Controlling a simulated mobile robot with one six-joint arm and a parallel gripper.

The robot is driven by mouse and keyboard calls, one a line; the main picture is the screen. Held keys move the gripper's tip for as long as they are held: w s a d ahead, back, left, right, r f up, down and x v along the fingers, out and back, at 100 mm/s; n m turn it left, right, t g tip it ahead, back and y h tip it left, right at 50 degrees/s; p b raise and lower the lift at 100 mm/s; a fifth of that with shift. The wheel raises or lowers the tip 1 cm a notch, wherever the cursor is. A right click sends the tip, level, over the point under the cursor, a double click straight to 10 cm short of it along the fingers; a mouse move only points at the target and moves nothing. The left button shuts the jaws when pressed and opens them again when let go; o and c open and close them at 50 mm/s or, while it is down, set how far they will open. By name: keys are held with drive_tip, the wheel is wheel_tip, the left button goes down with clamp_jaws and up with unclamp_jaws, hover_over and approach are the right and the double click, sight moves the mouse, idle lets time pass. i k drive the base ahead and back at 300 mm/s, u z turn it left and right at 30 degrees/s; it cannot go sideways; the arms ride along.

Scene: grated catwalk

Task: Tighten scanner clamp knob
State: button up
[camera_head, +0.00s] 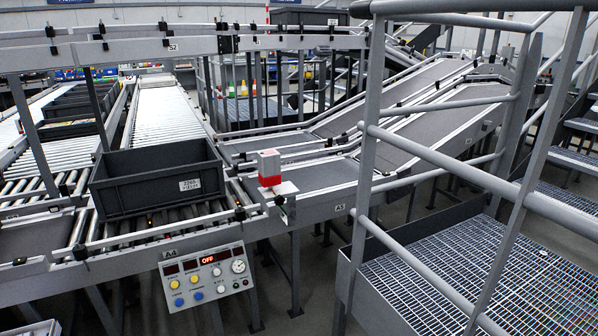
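A small box-shaped device with a white top and a red band (269,168), which looks like the scanner, stands at the conveyor edge in the middle of the view. It sits above a pale bracket plate (284,189) on the side rail. A small dark part (279,200) shows on the bracket; it is too small to tell whether it is the clamp knob or how tight it is. My gripper is not in view.
A dark grey bin (158,183) with a white label sits on the rollers left of the device. A control panel (207,275) reading OFF hangs below. Grey railings (450,170) and a grated platform (480,270) fill the right. Belt conveyors (400,125) slope behind.

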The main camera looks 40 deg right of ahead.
sight(279, 200)
drive_tip(key=z, duration=0.75)
drive_tip(key=k, duration=0.95)
drive_tip(key=i, duration=0.85)
